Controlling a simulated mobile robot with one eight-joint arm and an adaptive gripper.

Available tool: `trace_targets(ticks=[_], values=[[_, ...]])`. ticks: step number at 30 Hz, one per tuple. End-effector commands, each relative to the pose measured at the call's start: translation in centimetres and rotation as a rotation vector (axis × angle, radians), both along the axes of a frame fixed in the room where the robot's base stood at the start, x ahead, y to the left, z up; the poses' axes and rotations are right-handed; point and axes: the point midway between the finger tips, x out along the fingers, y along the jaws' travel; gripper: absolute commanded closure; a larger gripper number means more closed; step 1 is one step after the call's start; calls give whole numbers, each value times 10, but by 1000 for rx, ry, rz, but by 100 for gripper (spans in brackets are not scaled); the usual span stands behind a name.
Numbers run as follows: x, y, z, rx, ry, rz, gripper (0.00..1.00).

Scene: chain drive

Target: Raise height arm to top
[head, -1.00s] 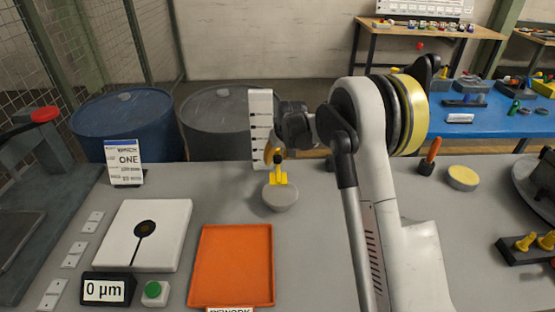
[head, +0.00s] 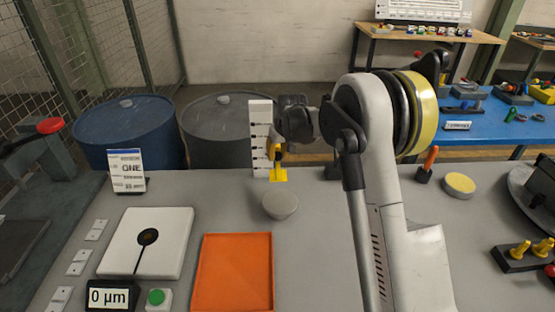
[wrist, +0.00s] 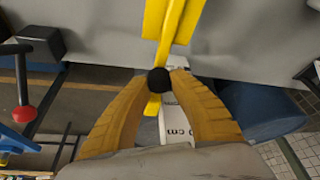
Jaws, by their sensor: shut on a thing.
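The height arm is a yellow piece (head: 279,175) with a black knob, in front of a white upright scale post (head: 260,116) with black marks. It is near the post's lower part, above a grey round block (head: 280,205). In the wrist view the yellow arm (wrist: 172,30) runs up from the black knob (wrist: 159,79). My gripper (wrist: 159,84) is shut on this knob, with a yellow finger on each side. In the head view my gripper (head: 277,152) is partly hidden by its own wrist. A strip of the post marked "0 cm" (wrist: 175,120) shows between the fingers.
An orange tray (head: 205,290) and a white plate (head: 175,245) lie at front left. A "ONE" card (head: 127,170) stands behind the plate. Barrels (head: 128,130) stand behind the table. An orange-handled tool (head: 429,160) and a yellow-topped disc (head: 459,185) are at right.

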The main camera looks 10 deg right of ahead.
Motion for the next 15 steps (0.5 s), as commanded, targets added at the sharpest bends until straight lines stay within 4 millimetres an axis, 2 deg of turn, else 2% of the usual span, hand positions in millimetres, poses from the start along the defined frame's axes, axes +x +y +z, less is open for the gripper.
trace_targets(ticks=[1, 6, 12, 15], values=[[1, 0, 23, 1, -4, 0, 100], [1, 0, 73, 1, -5, 0, 100], [1, 0, 120, 1, -5, 0, 100], [2, 0, 136, 1, -5, 0, 100]])
